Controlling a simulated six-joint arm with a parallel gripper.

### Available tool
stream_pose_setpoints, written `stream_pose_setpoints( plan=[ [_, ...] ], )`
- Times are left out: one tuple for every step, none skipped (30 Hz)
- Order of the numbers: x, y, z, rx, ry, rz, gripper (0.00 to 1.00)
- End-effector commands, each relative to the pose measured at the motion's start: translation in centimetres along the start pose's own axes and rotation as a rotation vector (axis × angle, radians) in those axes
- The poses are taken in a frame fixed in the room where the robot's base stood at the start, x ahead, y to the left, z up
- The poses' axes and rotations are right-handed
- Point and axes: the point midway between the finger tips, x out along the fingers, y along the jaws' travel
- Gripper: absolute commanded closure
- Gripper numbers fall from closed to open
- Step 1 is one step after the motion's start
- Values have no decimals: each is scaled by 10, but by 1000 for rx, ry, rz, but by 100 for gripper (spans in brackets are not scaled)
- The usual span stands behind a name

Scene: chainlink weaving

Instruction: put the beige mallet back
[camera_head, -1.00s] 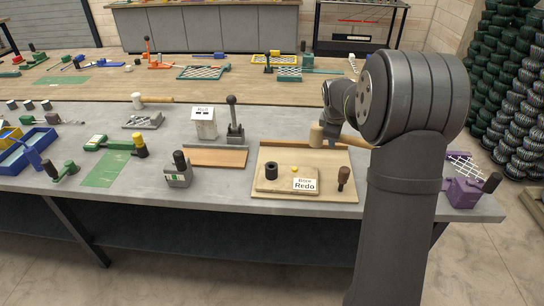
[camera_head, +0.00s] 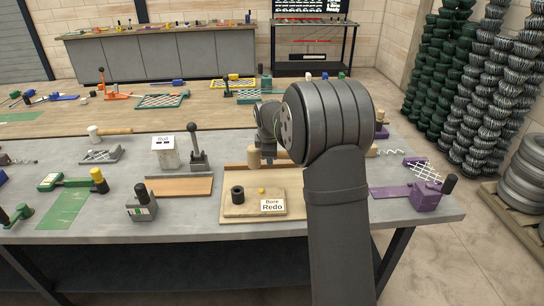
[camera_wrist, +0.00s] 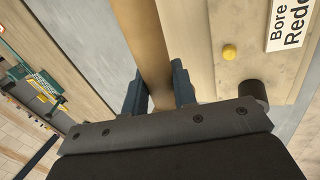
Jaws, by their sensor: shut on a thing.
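My gripper (camera_wrist: 158,92) is shut on that handle. Whether the mallet touches the tray cannot be told.
On the tray are a raised board with a dark cylinder (camera_head: 238,194), a yellow button (camera_head: 261,190) and a "Bore Redo" sign (camera_head: 272,206). A lever tool (camera_head: 197,150) stands left, a purple tool (camera_head: 425,195) right. A white-headed mallet (camera_head: 95,133) lies far left.

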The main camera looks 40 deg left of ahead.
Motion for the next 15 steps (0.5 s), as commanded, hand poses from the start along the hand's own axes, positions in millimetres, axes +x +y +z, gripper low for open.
stream_pose_setpoints(
  plan=[
    [9,0,-14,-5,1,-2,100],
    [13,0,-20,-4,1,-1,100],
    [20,0,-29,-4,2,-1,100],
    [24,0,-36,-4,1,-1,100],
    [28,0,-42,-4,1,0,100],
    [34,0,-50,-4,1,-1,100],
    [38,0,-56,-4,1,0,100],
    [42,1,-62,-3,1,0,100],
    [46,1,-69,-2,1,0,100],
    [49,1,-74,-3,1,0,100],
    [55,-2,-71,-1,0,-1,100],
    [61,-5,-70,0,0,-1,100],
    [65,-7,-70,0,0,-1,100],
    [68,-8,-70,0,0,0,100],
    [72,-9,-70,1,0,1,100]
  ],
)
